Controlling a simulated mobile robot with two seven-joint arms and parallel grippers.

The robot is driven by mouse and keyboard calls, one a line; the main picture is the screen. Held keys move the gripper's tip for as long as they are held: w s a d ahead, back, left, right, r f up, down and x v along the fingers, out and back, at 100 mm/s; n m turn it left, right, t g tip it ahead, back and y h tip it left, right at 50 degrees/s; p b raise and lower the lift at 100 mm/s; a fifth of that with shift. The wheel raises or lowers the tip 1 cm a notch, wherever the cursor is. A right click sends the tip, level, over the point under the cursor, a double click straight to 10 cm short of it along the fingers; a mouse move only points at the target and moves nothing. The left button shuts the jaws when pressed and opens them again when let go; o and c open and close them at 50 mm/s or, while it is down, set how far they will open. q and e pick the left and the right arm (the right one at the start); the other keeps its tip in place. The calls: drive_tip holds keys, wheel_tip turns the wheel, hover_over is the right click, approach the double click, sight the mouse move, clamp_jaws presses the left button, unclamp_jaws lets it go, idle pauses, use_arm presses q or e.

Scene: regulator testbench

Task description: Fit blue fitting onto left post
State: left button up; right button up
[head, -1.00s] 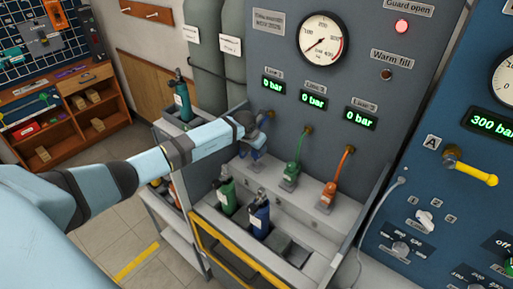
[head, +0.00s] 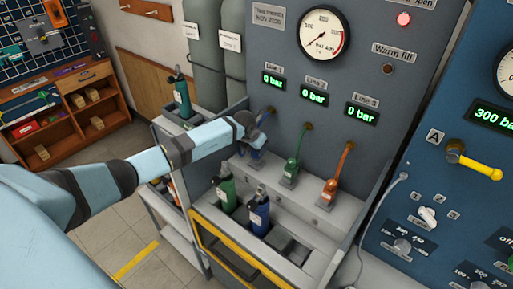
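My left gripper (head: 254,134) is at the left post of the bench, below the Line 1 readout. The blue fitting (head: 256,152) is at or just under its fingers, and a short blue hose (head: 268,112) runs from the panel behind. The gripper's dark wrist hides part of the fitting, so I cannot tell whether the fingers are shut on it or whether it sits fully on the post. A grey post base (head: 250,166) shows below it. My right gripper is not in view.
A green fitting (head: 291,170) and an orange fitting (head: 329,190) with hoses stand on posts to the right. Green (head: 226,192) and blue (head: 260,213) cylinders stand in the front tray behind a yellow bar (head: 235,262). All three readouts show 0 bar.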

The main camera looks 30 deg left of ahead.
use_arm(q)
drive_tip(key=shift+f+b, duration=0.4)
drive_tip(key=shift+f, duration=0.1)
drive_tip(key=o, duration=1.2)
drive_tip(key=shift+s+r, duration=0.1)
drive_tip(key=shift+r, duration=0.2)
drive_tip(key=b+v, duration=0.2)
drive_tip(key=v, duration=1.1)
drive_tip(key=shift+r, duration=0.15)
drive_tip(key=shift+d, duration=0.1)
